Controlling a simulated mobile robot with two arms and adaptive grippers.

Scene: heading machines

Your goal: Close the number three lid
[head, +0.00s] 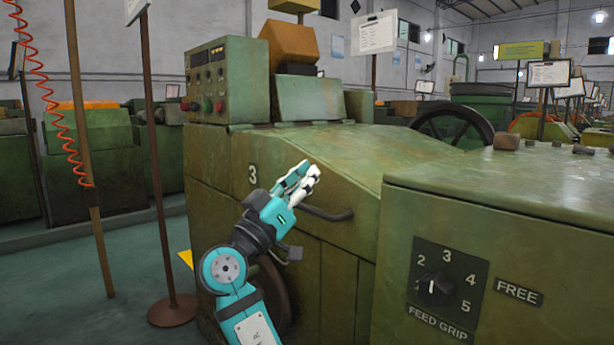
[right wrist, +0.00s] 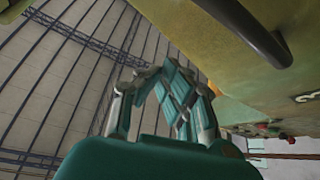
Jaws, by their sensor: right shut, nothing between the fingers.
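The number three lid (head: 335,150) is worn green metal, with a "3" on its front face and a dark bar handle (head: 328,214) below its sloping top. It lies down over the machine, and I see no open gap in the head view. My right gripper (head: 309,174) is shut and empty, just in front of the lid's front face, above and left of the handle's free end. In the right wrist view the shut fingers (right wrist: 165,75) point upward, apart from the handle (right wrist: 262,35) at upper right. Part of the handle is hidden behind the gripper. My left gripper is out of view.
A control box (head: 228,80) with buttons stands on the machine at the back left. A green housing with a feed grip dial (head: 437,289) fills the right front. A sign post (head: 157,160) on a round base stands on the left, with open floor around it.

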